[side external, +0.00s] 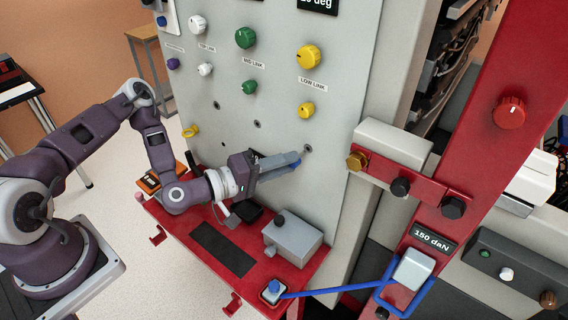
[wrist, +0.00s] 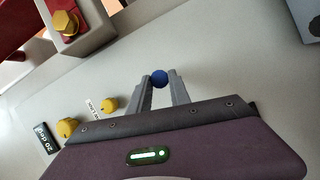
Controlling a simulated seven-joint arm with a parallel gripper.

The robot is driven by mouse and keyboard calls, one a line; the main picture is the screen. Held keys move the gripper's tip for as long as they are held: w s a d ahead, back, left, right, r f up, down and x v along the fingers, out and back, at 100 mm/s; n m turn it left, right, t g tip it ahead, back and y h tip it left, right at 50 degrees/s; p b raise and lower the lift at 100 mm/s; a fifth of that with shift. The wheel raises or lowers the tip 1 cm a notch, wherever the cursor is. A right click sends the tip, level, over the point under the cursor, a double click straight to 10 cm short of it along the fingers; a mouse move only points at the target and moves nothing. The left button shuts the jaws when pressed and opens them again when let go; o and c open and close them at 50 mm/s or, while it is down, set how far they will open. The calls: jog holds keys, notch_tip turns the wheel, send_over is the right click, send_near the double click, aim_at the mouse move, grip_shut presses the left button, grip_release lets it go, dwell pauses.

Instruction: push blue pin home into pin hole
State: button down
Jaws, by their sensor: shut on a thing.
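My gripper (side external: 292,164) is shut on the blue pin (side external: 297,165), which shows as a little blue at the fingertips. In the wrist view the pin's round blue head (wrist: 159,77) sits between the two grey fingertips. The fingers point at the pale upright panel (side external: 285,95). A dark round pin hole (side external: 308,149) lies in the panel just above and right of the fingertips in the side view. I cannot tell whether the pin's far end touches or enters a hole. In the wrist view the head and fingers hide what lies behind them.
Coloured knobs, including a large yellow one (side external: 308,57), stand out from the panel above. More holes (side external: 257,124) lie to the left. A red shelf (side external: 205,222) below carries a grey box (side external: 292,240). A red bracket with a brass bolt (side external: 357,161) juts out at right.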

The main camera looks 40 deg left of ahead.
jog(key=shift+w, duration=0.15)
jog(key=shift+w, duration=0.65)
jog(key=shift+w, duration=0.1)
jog(key=shift+w, duration=1.25)
jog(key=c, duration=1.1)
grip_release()
